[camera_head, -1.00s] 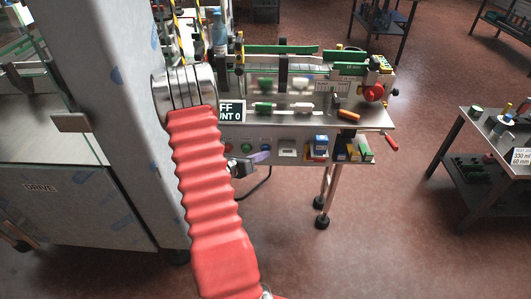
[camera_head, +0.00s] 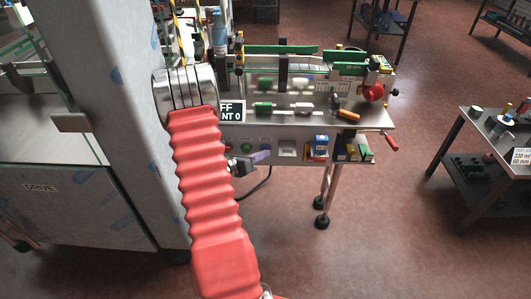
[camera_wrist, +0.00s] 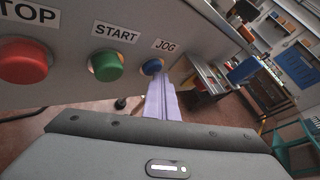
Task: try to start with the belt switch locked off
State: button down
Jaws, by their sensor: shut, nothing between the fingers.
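The front control panel (camera_head: 300,150) of the machine carries buttons in a row. In the wrist view a red STOP button (camera_wrist: 24,62), a green START button (camera_wrist: 107,66) and a blue JOG button (camera_wrist: 152,67) show. My gripper (camera_wrist: 158,82) is shut and empty, its lilac fingers pointing at the panel just below the JOG button; I cannot tell whether they touch it. It also shows in the head view (camera_head: 264,156). A sign (camera_head: 232,112) reads "FF" and "NT 0", its left part hidden by my red-sleeved arm. I cannot make out a belt switch or a lock.
The conveyor bench (camera_head: 300,120) holds green rails and small parts. Small boxes (camera_head: 320,147) sit at the panel's right. A grey cabinet (camera_head: 110,130) marked DRIVE stands close left of my arm. A side table (camera_head: 480,125) is at the right, with open floor between.

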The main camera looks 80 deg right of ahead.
jog(key=shift+a, duration=0.1)
jog(key=shift+s+a, duration=0.25)
jog(key=shift+a, duration=0.8)
jog(key=shift+a, duration=0.1)
jog(key=a, duration=0.2)
jog(key=s+a, duration=0.1)
jog(key=a, duration=0.1)
jog(key=shift+a, duration=0.35)
jog(key=shift+f, duration=0.1)
dwell(0.8)
